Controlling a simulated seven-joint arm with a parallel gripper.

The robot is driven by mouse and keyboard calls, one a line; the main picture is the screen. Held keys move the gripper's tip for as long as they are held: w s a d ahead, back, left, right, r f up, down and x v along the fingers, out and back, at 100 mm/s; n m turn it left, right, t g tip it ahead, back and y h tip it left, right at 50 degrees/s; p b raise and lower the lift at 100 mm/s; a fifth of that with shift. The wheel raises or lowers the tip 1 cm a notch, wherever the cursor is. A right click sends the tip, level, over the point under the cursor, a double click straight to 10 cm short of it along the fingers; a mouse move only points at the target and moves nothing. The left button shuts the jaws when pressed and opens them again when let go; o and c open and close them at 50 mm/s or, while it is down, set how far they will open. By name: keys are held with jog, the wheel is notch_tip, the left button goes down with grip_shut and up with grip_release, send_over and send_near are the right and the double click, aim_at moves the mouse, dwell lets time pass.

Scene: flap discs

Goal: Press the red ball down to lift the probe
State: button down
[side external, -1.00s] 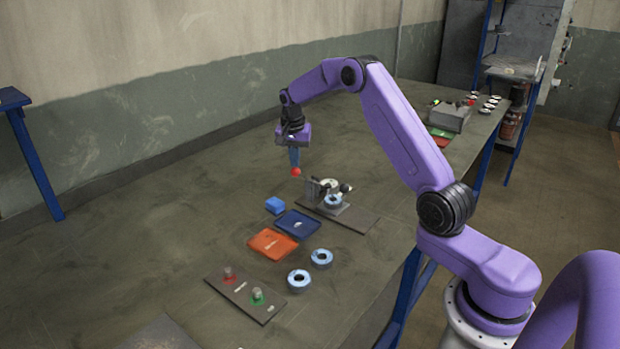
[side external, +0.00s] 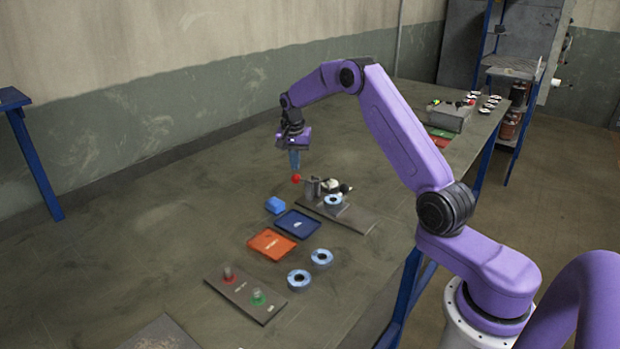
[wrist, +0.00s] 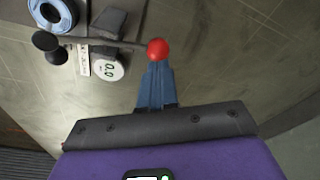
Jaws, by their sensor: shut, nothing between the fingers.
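The red ball (side external: 296,179) sits on the end of a thin lever from the gauge stand (side external: 313,187). My gripper (side external: 295,168) is shut and empty, fingers pointing down, just above the ball with a small gap seeming to show in the side view. In the wrist view the ball (wrist: 157,49) appears right at my blue fingertips (wrist: 157,66). A round white gauge face (wrist: 108,69) reads what looks like 0.0. A blue-rimmed flap disc (side external: 334,202) lies at the stand; it also shows in the wrist view (wrist: 52,12). The probe tip is too small to make out.
The table left of the ball is clear.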

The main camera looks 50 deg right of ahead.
notch_tip(320, 180, up, 8)
dwell(0.6)
